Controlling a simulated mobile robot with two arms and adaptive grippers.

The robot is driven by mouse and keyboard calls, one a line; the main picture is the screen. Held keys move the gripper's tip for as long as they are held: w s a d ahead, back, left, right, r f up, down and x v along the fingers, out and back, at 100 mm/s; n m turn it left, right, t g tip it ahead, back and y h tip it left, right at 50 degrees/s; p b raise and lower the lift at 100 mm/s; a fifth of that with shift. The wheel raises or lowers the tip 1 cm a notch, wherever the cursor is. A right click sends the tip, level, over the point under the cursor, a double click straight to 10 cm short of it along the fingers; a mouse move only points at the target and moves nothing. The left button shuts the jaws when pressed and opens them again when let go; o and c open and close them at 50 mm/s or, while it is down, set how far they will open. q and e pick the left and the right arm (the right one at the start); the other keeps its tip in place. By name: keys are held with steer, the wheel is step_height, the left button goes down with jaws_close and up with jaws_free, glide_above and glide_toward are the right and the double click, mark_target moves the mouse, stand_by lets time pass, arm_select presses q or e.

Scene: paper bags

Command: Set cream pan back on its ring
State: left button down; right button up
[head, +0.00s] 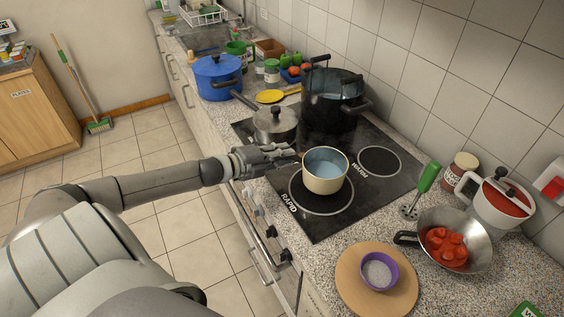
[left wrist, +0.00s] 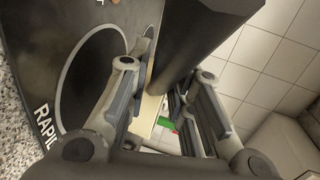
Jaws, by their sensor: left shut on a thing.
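The cream pan (head: 325,184), with something pale blue inside, is upright over the front ring (head: 318,208) marked RAPID on the black hob. It covers the back part of that ring; I cannot tell whether its base touches the glass. My left gripper (head: 291,156) is at the pan's left side, shut on its handle, which the fingers mostly hide in the head view. In the left wrist view the fingers (left wrist: 160,105) stand either side of a dark handle, with a cream strip of pan beyond. My right gripper is not in view.
A grey lidded saucepan (head: 275,126) and a big black pot (head: 333,100) stand behind on the hob. The ring marked WARM (head: 379,162) is bare. A steel pan of red pieces (head: 455,262) and a round wooden board (head: 352,292) are on the right counter.

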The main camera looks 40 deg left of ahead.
arm_select(q)
step_height(320, 180, down, 3)
steer(key=shift+w+r, duration=0.1)
steer(key=shift+r, duration=0.05)
steer(key=shift+d, duration=0.1)
steer(key=c, duration=1.3)
jaws_free()
steer(key=shift+f, duration=0.25)
